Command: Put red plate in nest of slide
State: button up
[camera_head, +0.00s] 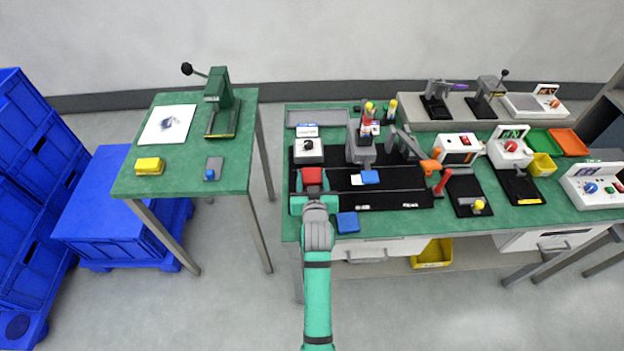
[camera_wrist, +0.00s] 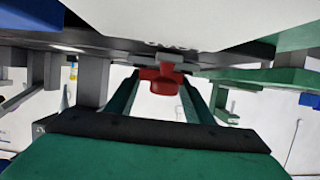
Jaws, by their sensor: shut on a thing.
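The red plate (camera_head: 312,175) is in my gripper (camera_head: 312,186) at the left end of the black base on the green bench. In the wrist view the red plate (camera_wrist: 166,82) shows between my two green fingers, which are shut on it. A long black slide base (camera_head: 405,199) with a light line along it runs to the right of my gripper. A blue piece (camera_head: 370,177) and a white label sit farther along it. My gripper hides part of the base's left end, and I cannot make out the nest clearly.
A blue plate (camera_head: 347,222) lies at the bench's front edge, right of my arm. A white dial box (camera_head: 308,150) stands just behind my gripper. A green side table (camera_head: 185,185) is at left.

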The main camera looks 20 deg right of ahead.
jog(key=shift+f, duration=0.1)
jog(key=o, duration=1.1)
jog(key=shift+c, duration=0.2)
jog(key=shift+s+r, duration=0.15)
jog(key=shift+r, duration=0.05)
jog(key=v, duration=1.1)
jog(key=shift+s+a+r, duration=0.1)
jog(key=shift+s+a, duration=0.1)
jog(key=shift+s, duration=0.15)
